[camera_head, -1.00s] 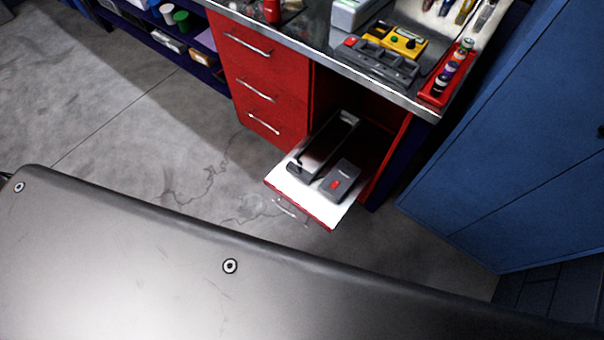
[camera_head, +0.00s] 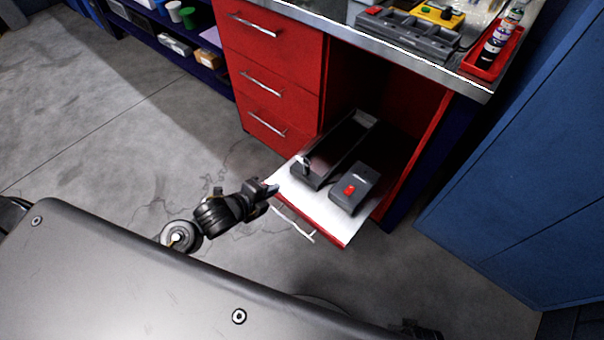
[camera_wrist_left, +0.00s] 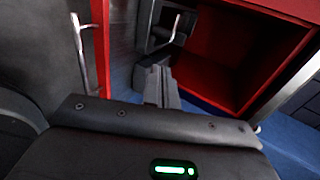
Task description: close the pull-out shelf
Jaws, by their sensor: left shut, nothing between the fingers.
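The pull-out shelf (camera_head: 318,209) is out of the red bench's lower opening, with a white top, a red front edge and a silver bar handle (camera_head: 294,224). A long dark tool (camera_head: 334,150) and a grey box with a red button (camera_head: 353,187) lie on it. My left gripper (camera_head: 273,188) is at the shelf's front left corner, its fingers shut and empty; I cannot tell whether they touch it. In the left wrist view the fingers (camera_wrist_left: 160,85) show near the shelf, and the handle (camera_wrist_left: 82,38) is at the left. My right gripper is not clearly visible.
Red drawers (camera_head: 268,75) stand left of the opening, all shut. A bench top (camera_head: 400,62) with a grey organiser and red bottle tray is above. A blue cabinet (camera_head: 540,170) stands at the right. The floor (camera_head: 110,130) at the left is clear.

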